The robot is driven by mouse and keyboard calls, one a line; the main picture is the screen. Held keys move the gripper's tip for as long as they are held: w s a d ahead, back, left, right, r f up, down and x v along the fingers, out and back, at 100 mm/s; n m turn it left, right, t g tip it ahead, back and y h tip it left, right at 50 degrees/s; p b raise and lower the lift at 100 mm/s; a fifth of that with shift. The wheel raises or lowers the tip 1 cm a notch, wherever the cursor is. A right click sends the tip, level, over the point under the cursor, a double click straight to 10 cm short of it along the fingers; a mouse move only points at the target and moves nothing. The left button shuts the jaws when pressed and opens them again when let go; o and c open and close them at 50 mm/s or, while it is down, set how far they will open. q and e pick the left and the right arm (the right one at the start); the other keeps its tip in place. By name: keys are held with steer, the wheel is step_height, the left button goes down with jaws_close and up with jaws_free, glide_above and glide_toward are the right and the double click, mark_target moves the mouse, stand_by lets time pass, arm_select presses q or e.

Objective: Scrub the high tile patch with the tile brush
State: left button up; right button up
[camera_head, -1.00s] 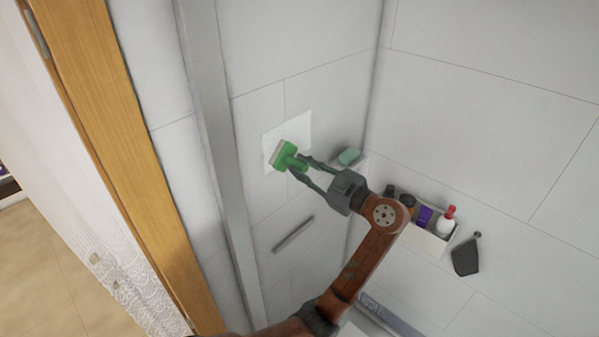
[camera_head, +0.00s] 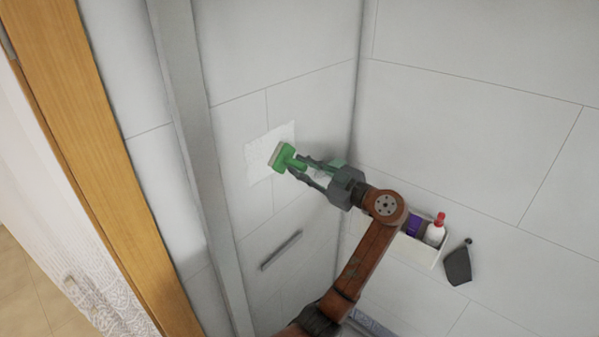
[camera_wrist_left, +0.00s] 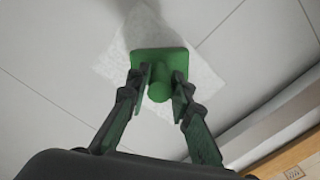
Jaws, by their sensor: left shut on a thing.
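The green tile brush (camera_head: 287,157) is held in my left gripper (camera_head: 302,168), which is shut on its handle. The brush's pale bristle side faces the tile wall. The white tile patch (camera_head: 259,150) is a lighter square on the wall behind the brush. In the left wrist view the fingers (camera_wrist_left: 160,92) close around the round green handle of the brush (camera_wrist_left: 160,62), and the brush head overlaps the tile patch (camera_wrist_left: 205,82). I cannot tell whether the bristles touch the patch. My right gripper is not in view.
A white caddy (camera_head: 421,250) with a purple item and a red-capped bottle (camera_head: 435,229) is on the right wall. A dark scraper (camera_head: 458,265) hangs beside it. A grey bar (camera_head: 281,250) is below the patch.

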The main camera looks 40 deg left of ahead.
arm_select(q)
steer(key=shift+w+d+b, duration=0.1)
steer(key=shift+w+b, duration=0.85)
steer(key=shift+w, duration=0.9)
steer(key=shift+s+r+b, duration=0.15)
steer(key=shift+r+b, duration=0.8)
steer(key=shift+b, duration=0.5)
steer(key=shift+s+b, duration=0.8)
steer(key=shift+s, duration=0.65)
steer(key=shift+s+a+b, duration=0.2)
steer(key=shift+s+b, duration=0.25)
steer(key=shift+s, duration=0.55)
steer(key=shift+s+a+b, duration=0.1)
steer(key=shift+s+b, duration=0.3)
steer(key=shift+s, duration=0.65)
